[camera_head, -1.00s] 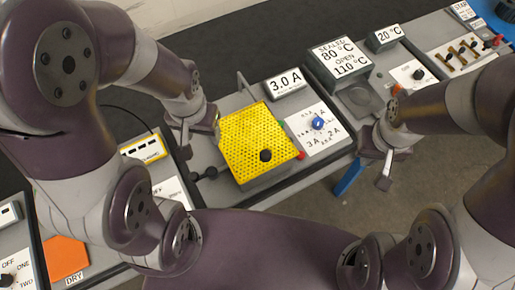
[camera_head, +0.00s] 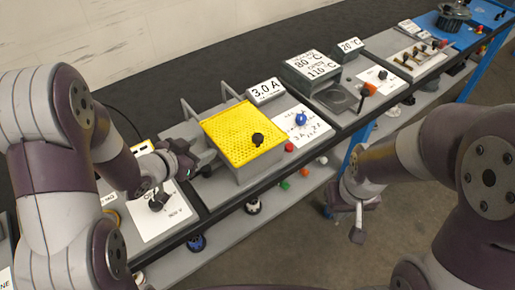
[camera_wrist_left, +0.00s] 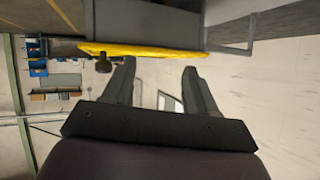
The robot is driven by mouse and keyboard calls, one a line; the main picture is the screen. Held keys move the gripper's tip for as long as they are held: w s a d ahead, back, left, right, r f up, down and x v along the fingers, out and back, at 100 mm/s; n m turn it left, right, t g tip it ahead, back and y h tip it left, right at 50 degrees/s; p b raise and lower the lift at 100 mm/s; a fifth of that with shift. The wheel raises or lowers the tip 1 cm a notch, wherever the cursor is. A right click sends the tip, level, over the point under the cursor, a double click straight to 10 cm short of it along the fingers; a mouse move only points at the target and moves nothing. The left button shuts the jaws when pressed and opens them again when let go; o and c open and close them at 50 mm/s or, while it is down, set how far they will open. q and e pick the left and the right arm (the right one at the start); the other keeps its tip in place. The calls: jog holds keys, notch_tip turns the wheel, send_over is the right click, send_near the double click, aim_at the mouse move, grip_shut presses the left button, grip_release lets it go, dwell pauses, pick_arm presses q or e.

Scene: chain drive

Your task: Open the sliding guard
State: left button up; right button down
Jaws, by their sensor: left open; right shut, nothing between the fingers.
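The sliding guard is a yellow perforated plate (camera_head: 243,130) with a black knob (camera_head: 257,139) near its front right, on a grey box. The guard also shows edge-on in the left wrist view (camera_wrist_left: 150,48), with the knob (camera_wrist_left: 103,65) beside the left-hand finger. My left gripper (camera_head: 205,148) is at the left side of the guard in the head view. In the wrist view its fingers (camera_wrist_left: 157,72) are spread with nothing between them. Whether a finger touches the guard I cannot tell. My right gripper (camera_head: 357,236) hangs shut and empty, in front of the bench and away from the guard.
Right of the guard are a 3.0 A sign (camera_head: 266,91), a blue knob (camera_head: 301,119) and a red button (camera_head: 289,147). Further right is a grey box with temperature labels (camera_head: 312,66). A shelf with coloured knobs runs below the bench front.

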aim_at(253, 139)
pick_arm(q)
jog(key=w+d+m+h, duration=0.1)
jog(key=d+h, duration=0.1)
jog(key=d, duration=0.2)
jog(key=w+d+m+h, duration=0.1)
jog(key=d+h, duration=0.2)
jog(key=d, duration=0.2)
jog(key=w+d+h+b, duration=0.1)
jog(key=d+h, duration=0.2)
jog(key=d, duration=0.2)
jog(key=shift+w+m, duration=0.4)
jog(key=shift+w+d, duration=0.3)
jog(key=shift+d, duration=0.1)
grip_shut()
pick_arm(e)
jog(key=f, duration=0.3)
jog(key=shift+w, duration=0.2)
